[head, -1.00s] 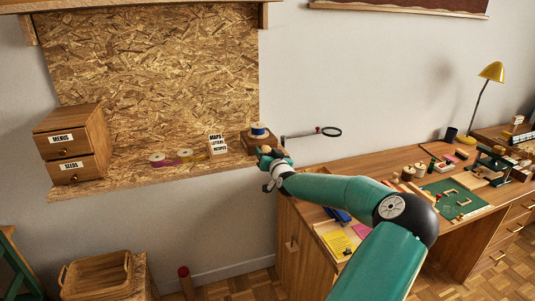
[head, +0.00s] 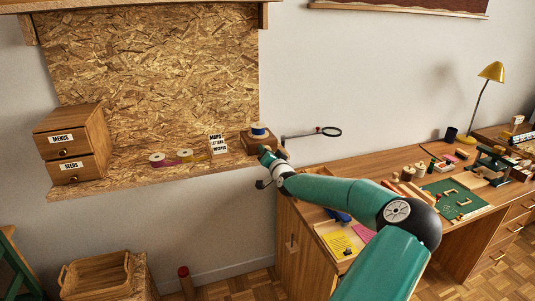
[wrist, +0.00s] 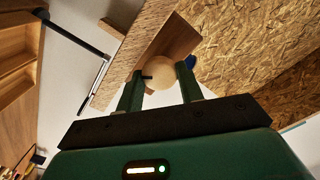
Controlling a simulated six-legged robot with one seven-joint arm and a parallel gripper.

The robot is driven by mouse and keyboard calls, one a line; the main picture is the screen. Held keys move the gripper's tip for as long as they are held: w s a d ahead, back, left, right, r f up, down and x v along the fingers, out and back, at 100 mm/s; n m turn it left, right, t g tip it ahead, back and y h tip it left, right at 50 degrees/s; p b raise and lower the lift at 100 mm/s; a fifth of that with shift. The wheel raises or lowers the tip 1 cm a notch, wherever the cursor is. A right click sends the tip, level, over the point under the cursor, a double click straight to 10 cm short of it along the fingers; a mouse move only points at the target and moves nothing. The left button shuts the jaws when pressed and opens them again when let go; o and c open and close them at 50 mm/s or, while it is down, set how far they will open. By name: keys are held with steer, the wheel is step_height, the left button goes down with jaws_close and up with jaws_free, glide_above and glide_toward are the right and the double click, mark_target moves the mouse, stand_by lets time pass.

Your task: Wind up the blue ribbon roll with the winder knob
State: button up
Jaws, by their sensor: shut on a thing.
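The blue ribbon roll (head: 259,130) sits on top of a wooden winder block (head: 250,145) at the right end of the shelf. A bit of blue also shows beside the block in the wrist view (wrist: 192,61). The winder knob (wrist: 158,72) is a pale round ball in front of the block. My gripper (wrist: 159,82) is shut on the knob, with one green finger on each side. In the head view my gripper (head: 264,153) is at the front of the block and hides the knob.
A black rod with a ring (head: 330,131) juts from the wall at right. A cluttered desk (head: 400,168) lies below my arm.

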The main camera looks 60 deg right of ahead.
steer(key=o, duration=1)
steer(key=shift+s, duration=0.1)
